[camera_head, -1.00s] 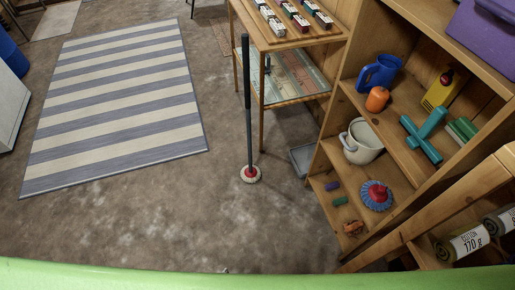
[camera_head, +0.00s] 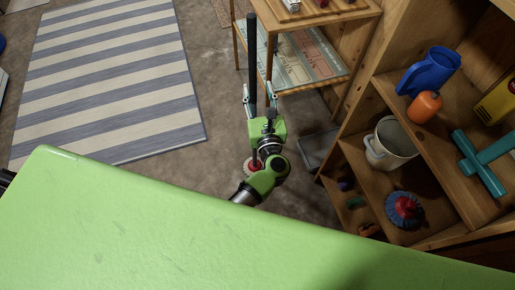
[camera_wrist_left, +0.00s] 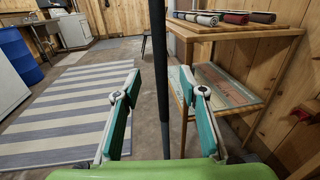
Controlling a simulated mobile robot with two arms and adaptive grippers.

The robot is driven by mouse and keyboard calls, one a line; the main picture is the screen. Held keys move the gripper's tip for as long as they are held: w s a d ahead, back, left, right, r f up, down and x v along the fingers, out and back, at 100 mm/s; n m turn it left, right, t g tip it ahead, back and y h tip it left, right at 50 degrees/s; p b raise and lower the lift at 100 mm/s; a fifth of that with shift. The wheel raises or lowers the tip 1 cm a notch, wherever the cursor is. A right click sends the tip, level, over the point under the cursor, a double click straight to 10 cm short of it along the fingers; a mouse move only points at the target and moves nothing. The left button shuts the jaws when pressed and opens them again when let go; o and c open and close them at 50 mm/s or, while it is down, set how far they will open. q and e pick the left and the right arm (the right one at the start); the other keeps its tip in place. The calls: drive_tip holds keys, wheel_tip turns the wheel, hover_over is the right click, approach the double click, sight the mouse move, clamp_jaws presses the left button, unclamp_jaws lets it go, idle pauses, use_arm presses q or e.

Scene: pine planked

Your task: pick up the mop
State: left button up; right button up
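My left gripper (camera_head: 260,92) is open, with one finger on each side of the handle in the head view. In the left wrist view the handle (camera_wrist_left: 160,75) runs vertically between the two teal finger pads of the gripper (camera_wrist_left: 162,100), with gaps on both sides. The right gripper is in neither view.
A wooden side table (camera_head: 316,22) stands just behind the mop. A wooden shelf (camera_head: 388,88) with a blue jug (camera_head: 430,72) and a white pot (camera_head: 390,143) is at the right. A striped rug (camera_head: 110,75) lies on the left floor.

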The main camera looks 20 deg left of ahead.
sight(253, 67)
use_arm(q)
drive_tip(key=x, duration=0.5)
drive_tip(key=shift+w+a, duration=0.1)
drive_tip(key=shift+w+a+p, duration=0.15)
drive_tip(key=shift+w+p, duration=0.15)
drive_tip(key=shift+w, duration=0.05)
drive_tip(key=shift+w+a, duration=0.1)
drive_tip(key=shift+w, duration=0.05)
drive_tip(key=shift+w+a+r, duration=0.1)
drive_tip(key=shift+w, duration=0.15)
drive_tip(key=p+x, duration=0.1)
drive_tip(key=x, duration=0.2)
drive_tip(key=shift+w, duration=0.15)
drive_tip(key=shift+w+a, duration=0.3)
drive_tip(key=shift+w, duration=0.3)
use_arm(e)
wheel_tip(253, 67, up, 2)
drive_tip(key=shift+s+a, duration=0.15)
use_arm(q)
drive_tip(key=shift+c, duration=0.3)
